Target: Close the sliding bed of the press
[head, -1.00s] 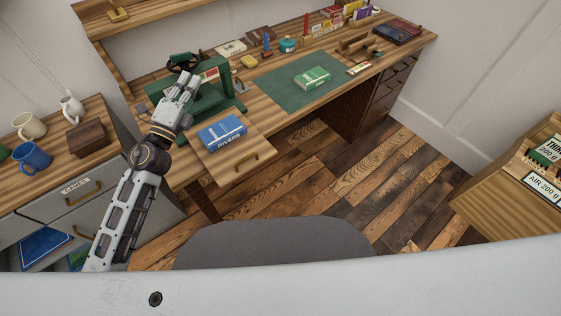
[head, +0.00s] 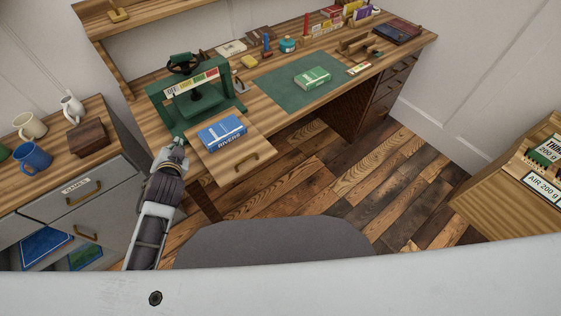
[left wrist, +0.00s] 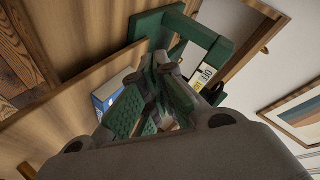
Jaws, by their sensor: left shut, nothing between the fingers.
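The green press (head: 188,108) stands at the left end of the desk, with a dark handwheel on top. Its wooden sliding bed (head: 232,174) is pulled out past the desk's front edge. A blue book marked RIVERS (head: 222,131) lies on the bed. My left gripper (head: 177,148) is shut and empty, just left of the bed in the head view; I cannot tell whether it touches anything. In the left wrist view, the closed fingers (left wrist: 162,66) show before the green press frame (left wrist: 208,40). My right gripper is not in view.
A green mat (head: 300,79) with a green book lies right of the press. A grey cabinet (head: 120,188) with mugs on top stands at left, close to my left arm. A dark grey rounded seat (head: 270,245) is in front.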

